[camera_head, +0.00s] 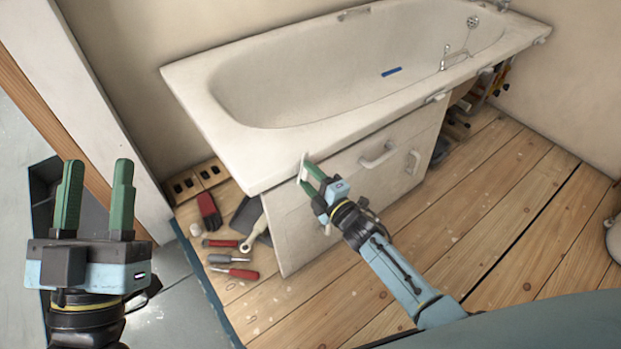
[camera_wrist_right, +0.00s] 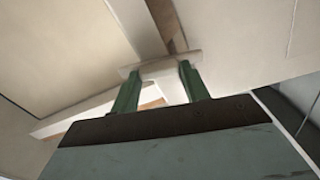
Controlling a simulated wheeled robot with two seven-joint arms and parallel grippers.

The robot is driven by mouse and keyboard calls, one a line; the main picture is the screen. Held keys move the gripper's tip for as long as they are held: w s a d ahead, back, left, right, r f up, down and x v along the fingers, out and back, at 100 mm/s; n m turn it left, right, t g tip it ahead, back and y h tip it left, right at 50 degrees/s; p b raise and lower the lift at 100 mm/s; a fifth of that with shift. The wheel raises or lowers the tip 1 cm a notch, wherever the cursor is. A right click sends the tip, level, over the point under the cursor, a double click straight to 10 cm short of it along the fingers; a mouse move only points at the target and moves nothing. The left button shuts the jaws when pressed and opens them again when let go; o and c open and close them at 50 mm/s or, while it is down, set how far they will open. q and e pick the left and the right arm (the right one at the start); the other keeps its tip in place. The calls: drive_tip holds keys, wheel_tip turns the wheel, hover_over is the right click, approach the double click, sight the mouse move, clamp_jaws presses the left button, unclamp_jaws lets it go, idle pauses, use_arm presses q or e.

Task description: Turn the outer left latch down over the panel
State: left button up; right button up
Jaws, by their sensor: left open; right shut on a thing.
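The white bath panel (camera_head: 345,180) stands under the front rim of the bathtub (camera_head: 225,125). The outer left latch (camera_head: 303,164) is a small pale piece at the rim near the panel's upper left corner. My right gripper (camera_head: 309,175) is at this latch, its green fingers shut on it. In the right wrist view, the pale latch (camera_wrist_right: 160,66) shows at the fingertips, with the right gripper (camera_wrist_right: 156,82) on both sides of it. The fingers partly hide the latch, so its exact angle is hard to tell. My left gripper (camera_head: 95,190) is open and empty, left of the tub.
A pale handle (camera_head: 378,156) projects from the panel. Another latch (camera_head: 436,97) sits at the rim farther right. Red-handled tools (camera_head: 232,265) and a brush (camera_head: 252,236) lie on the floor left of the panel. The wooden floor (camera_head: 500,215) at right is mostly clear.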

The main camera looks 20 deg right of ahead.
use_arm(q)
drive_tip(key=shift+r+t, duration=0.2)
drive_tip(key=shift+t, duration=0.1)
use_arm(e)
drive_tip(key=shift+n, duration=0.5)
drive_tip(key=o, duration=1)
drive_tip(key=shift+s, duration=0.1)
drive_tip(key=shift+s+d, duration=0.1)
drive_tip(key=shift+s, duration=0.15)
drive_tip(key=shift+p+v, duration=0.65)
drive_tip(key=shift+v, duration=0.5)
drive_tip(key=p, duration=0.3)
approach(307, 176)
drive_tip(key=v, duration=0.4)
use_arm(q)
wheel_tip(307, 176, down, 15)
drive_tip(key=a+g+y, duration=0.2)
drive_tip(key=g+y, duration=0.1)
drive_tip(key=g, duration=0.8)
drive_tip(key=shift+a+y, duration=0.3)
use_arm(e)
drive_tip(key=shift+s+d, duration=0.2)
drive_tip(key=shift+s, duration=0.1)
